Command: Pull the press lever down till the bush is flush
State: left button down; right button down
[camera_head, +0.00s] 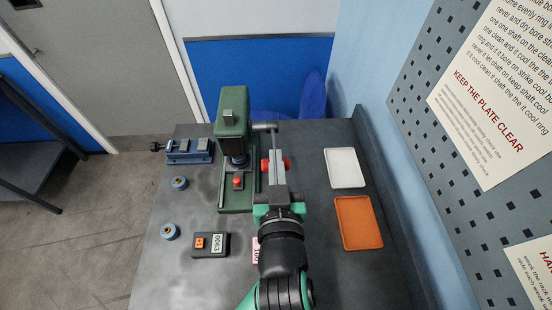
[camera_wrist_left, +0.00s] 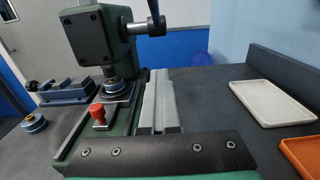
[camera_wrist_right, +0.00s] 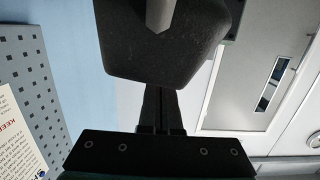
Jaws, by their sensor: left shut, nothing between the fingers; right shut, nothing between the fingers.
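The green press (camera_head: 234,130) stands at the back left of the bench. Its lever (camera_head: 275,140) rises from the hub on the press's right side, which also shows in the left wrist view (camera_wrist_left: 150,26). The red lever knob (camera_head: 287,163) shows on both sides of my right gripper (camera_head: 277,158), which is shut and empty over it. The knob looks dark in the right wrist view (camera_wrist_right: 165,55); contact is unclear. A ring-shaped part (camera_wrist_left: 113,87) sits below the ram; whether its bush is flush cannot be told. My left gripper (camera_wrist_left: 158,85) is shut and empty, low beside the press base.
A blue vise (camera_head: 188,152) and two blue ring parts (camera_head: 180,183) (camera_head: 170,231) are on the left. A dark counter box (camera_head: 210,244) lies in front of the press. White (camera_head: 345,168) and orange (camera_head: 358,222) trays lie right, near the wall.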

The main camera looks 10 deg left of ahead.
jog(key=shift+s+d+f+t, duration=0.1)
jog(key=shift+s+f+t, duration=0.15)
jog(key=shift+f, duration=0.25)
jog(key=shift+s+f+t, duration=0.15)
jog(key=shift+s+f, duration=0.05)
jog(key=shift+f, duration=0.25)
pick_arm(q)
jog(key=shift+r, duration=0.1)
